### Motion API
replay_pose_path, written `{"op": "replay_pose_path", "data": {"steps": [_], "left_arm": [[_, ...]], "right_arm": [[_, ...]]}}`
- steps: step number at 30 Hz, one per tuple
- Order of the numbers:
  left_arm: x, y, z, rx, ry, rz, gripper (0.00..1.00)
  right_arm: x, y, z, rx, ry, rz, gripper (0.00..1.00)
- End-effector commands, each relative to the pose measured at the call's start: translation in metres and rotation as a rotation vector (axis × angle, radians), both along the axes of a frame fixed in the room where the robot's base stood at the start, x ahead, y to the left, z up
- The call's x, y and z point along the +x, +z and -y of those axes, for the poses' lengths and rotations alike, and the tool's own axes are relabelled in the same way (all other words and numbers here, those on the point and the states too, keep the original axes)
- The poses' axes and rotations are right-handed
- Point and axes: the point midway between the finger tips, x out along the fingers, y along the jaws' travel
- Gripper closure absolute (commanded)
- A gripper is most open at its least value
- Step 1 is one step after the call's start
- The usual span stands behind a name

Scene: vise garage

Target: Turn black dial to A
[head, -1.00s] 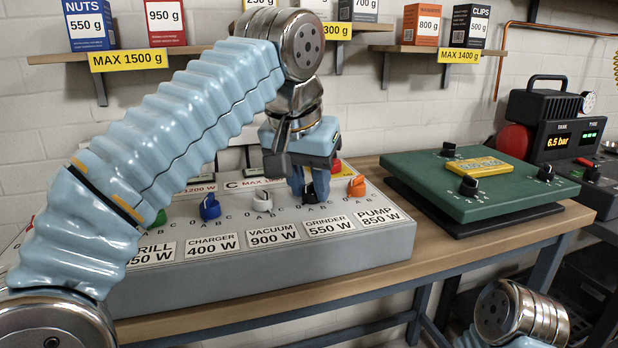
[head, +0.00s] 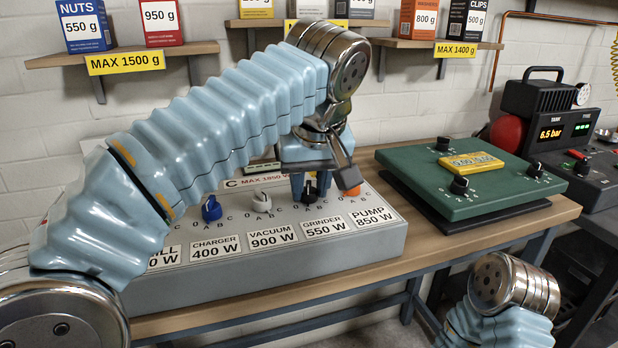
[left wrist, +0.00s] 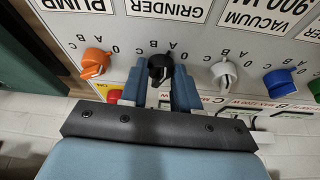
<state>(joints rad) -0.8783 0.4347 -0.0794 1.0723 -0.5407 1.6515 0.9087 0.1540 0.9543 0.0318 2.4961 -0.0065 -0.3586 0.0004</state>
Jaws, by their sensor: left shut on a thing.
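The black dial (head: 309,191) is on the sloping grey panel (head: 340,240), above the "GRINDER 550 W" label (head: 322,226). My left gripper (head: 311,187) points down over it, one finger on each side. In the left wrist view the black dial (left wrist: 160,68) sits between the two blue fingers of my left gripper (left wrist: 159,78), which are shut on it. Letters 0, A, B, C run around each dial. I cannot tell which mark the black dial points to. My right gripper is out of view.
An orange dial (left wrist: 96,62) and a white dial (left wrist: 223,74) flank the black one closely, with a blue dial (left wrist: 278,82) farther along. A green box with small knobs (head: 480,200) stands right of the panel. Shelves with boxes hang above.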

Motion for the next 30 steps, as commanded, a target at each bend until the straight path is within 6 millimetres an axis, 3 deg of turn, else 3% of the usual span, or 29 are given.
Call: {"op": "replay_pose_path", "data": {"steps": [14, 15, 19, 30], "left_arm": [[0.0004, 0.0009, 0.0003, -0.001, 0.015, 0.003, 1.0], [0.0003, 0.0009, 0.0002, -0.001, 0.015, 0.003, 0.65], [0.0002, 0.0007, 0.0003, -0.001, 0.014, 0.002, 0.45], [-0.0017, 0.005, -0.0044, -0.002, 0.015, 0.003, 0.44]], "right_arm": [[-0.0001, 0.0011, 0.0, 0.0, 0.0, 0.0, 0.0], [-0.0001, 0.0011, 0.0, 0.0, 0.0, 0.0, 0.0], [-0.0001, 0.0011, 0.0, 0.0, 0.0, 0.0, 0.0], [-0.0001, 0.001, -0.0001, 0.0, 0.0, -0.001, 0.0]]}}
